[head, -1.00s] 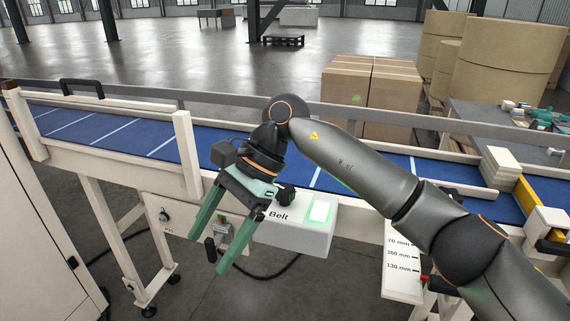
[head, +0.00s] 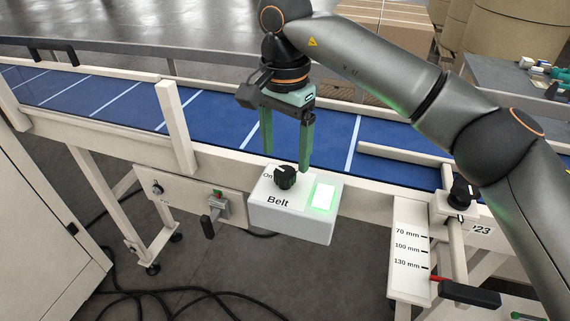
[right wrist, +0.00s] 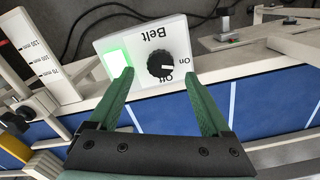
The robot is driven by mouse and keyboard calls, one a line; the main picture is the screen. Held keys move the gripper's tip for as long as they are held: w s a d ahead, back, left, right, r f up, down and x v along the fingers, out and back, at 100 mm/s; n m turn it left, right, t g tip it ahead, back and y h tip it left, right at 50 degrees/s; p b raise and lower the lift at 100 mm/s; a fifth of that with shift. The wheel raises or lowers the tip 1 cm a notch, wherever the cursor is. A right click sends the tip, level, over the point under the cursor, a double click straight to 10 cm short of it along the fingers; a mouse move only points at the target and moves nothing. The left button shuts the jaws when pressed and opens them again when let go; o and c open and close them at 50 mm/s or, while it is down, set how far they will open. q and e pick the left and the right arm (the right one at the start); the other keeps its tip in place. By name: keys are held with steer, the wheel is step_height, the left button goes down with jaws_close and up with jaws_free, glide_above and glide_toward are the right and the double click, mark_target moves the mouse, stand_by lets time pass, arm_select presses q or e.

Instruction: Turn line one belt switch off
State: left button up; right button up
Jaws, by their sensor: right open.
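The belt switch is a black rotary knob (head: 285,177) on a white box (head: 290,222) marked "Belt". Beside the knob, a square lamp (head: 323,196) glows green. In the head view "On" shows left of the knob. The right wrist view shows the knob (right wrist: 160,65) with "On" and "Off" beside it; I cannot tell surely which its mark points to. My right gripper (head: 286,160) is open, its green fingers pointing down just above and behind the knob. In the wrist view the fingertips (right wrist: 158,76) lie either side of the knob, apparently not touching it. My left gripper is out of view.
The blue conveyor belt (head: 215,118) runs behind the box. A white upright post (head: 176,125) stands left. A small lever switch (head: 212,208) sits left of the box. A millimetre scale plate (head: 408,262) and black-handled clamp (head: 468,293) are at right.

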mark_target(285, 171)
steer(key=shift+f, duration=2.05)
steer(key=shift+c, duration=0.3)
jaws_close()
steer(key=shift+m, duration=0.4)
steer(key=m, duration=0.6)
steer(key=shift+b, duration=0.3)
steer(key=m, duration=0.7)
steer(key=shift+b, duration=0.4)
